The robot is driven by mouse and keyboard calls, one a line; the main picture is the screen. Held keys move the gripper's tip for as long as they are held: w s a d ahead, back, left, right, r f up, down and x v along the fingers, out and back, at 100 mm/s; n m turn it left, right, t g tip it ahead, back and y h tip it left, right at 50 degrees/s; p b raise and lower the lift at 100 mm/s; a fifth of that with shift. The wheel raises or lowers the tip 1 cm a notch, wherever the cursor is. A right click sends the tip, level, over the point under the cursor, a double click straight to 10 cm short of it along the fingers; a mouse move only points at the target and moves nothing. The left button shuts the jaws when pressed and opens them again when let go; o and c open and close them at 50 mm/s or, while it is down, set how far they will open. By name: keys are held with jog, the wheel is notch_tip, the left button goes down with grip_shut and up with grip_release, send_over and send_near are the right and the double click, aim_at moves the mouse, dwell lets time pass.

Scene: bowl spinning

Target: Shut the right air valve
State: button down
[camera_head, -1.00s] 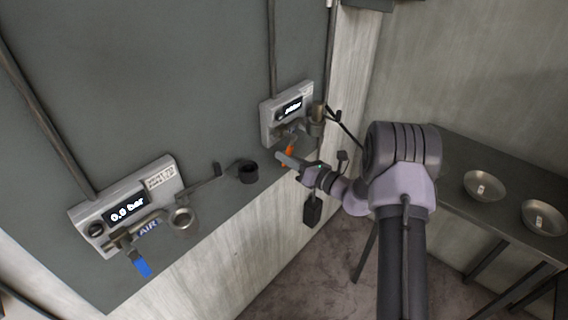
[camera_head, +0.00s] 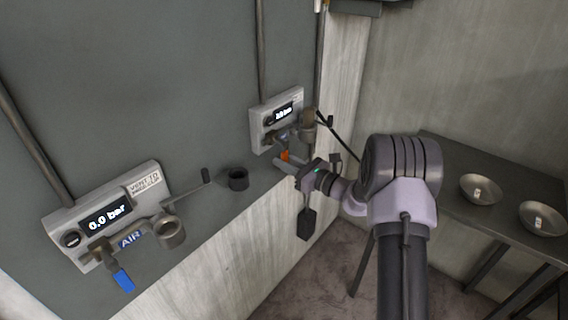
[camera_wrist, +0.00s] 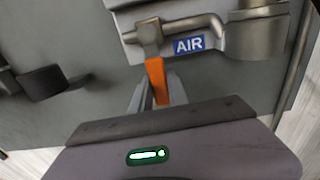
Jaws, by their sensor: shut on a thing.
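The right air valve has an orange handle (camera_head: 285,155) under the right-hand grey panel (camera_head: 267,140). In the wrist view the orange handle (camera_wrist: 157,80) hangs down from a metal valve body (camera_wrist: 150,38) beside a blue AIR label (camera_wrist: 188,45). My gripper (camera_head: 280,162) is at that handle. In the wrist view my gripper (camera_wrist: 157,98) has its fingers on both sides of the handle's lower part, shut on it. The handle points down, slightly tilted. The fingers hide part of its lower end in the head view.
A left panel (camera_head: 100,215) reads 0.0 bar and has a blue handle (camera_head: 123,280). A black cup (camera_head: 238,179) sits on the wall between the panels. A dark table (camera_head: 450,160) with two metal bowls (camera_head: 480,189) stands at the right.

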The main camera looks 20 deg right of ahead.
jog(key=c, duration=1.3)
grip_release()
jog(key=shift+d, duration=0.1)
jog(key=p+v, duration=0.3)
jog(key=v, duration=1.4)
jog(key=shift+s+p, duration=0.15)
jog(key=shift+p, duration=0.2)
